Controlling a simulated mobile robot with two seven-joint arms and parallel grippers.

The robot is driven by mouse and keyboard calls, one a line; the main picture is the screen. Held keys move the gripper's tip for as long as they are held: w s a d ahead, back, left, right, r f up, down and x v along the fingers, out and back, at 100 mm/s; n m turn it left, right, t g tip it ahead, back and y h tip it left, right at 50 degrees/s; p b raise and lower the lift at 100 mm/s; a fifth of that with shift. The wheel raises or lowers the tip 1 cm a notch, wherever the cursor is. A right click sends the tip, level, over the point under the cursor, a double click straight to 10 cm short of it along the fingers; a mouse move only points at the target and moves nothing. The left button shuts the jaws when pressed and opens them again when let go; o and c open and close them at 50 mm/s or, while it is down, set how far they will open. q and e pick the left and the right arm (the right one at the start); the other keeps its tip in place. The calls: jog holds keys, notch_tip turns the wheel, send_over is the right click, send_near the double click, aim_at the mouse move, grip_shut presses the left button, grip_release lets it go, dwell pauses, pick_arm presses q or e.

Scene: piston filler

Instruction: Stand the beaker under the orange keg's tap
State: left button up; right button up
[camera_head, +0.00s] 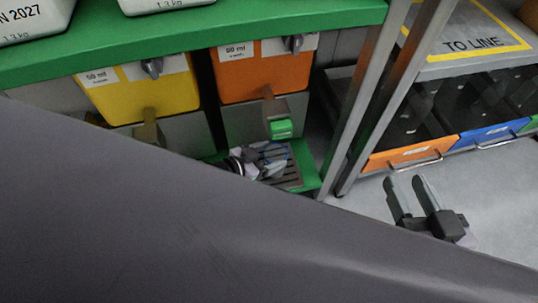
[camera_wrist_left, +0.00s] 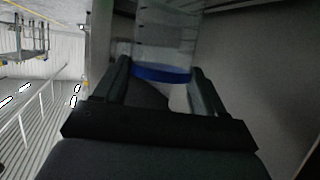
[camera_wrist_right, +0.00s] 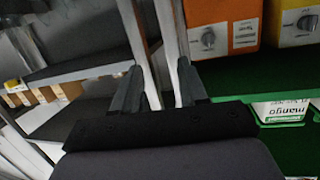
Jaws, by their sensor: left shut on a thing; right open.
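The orange keg (camera_head: 262,75) stands under the green shelf, its tap with a green front (camera_head: 280,128) over a dark slatted drip tray (camera_head: 291,180). My left gripper (camera_head: 245,160) is low below the tap, partly hidden by a large grey part in front. It is shut on the clear beaker (camera_head: 273,158), which shows at the drip tray; I cannot tell whether it touches it. In the left wrist view the beaker (camera_wrist_left: 165,35) is between the fingers, with a blue ring (camera_wrist_left: 162,74). My right gripper (camera_head: 412,200) is open and empty over the grey floor at right.
A yellow keg (camera_head: 140,92) stands left of the orange one. A green shelf (camera_head: 200,35) runs above the kegs. Metal posts (camera_head: 375,95) stand right of the orange keg. Orange and blue drawers (camera_head: 410,153) lie further right.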

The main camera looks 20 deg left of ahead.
pick_arm(q)
jog(key=shift+f, duration=0.15)
jog(key=o, duration=1.3)
jog(key=shift+s+a+r+p, duration=0.15)
jog(key=shift+s+r+p, duration=0.1)
jog(key=shift+r+p, duration=0.1)
jog(key=p+v, duration=0.5)
jog(key=v, duration=0.6)
jog(key=shift+s+a+f, duration=0.1)
jog(key=shift+s+a, duration=0.05)
pick_arm(e)
jog(key=a+m+g, duration=0.1)
jog(key=a+g+y, duration=0.1)
jog(key=a, duration=0.1)
jog(key=shift+w+a+m, duration=0.25)
jog(key=shift+w+m, duration=0.15)
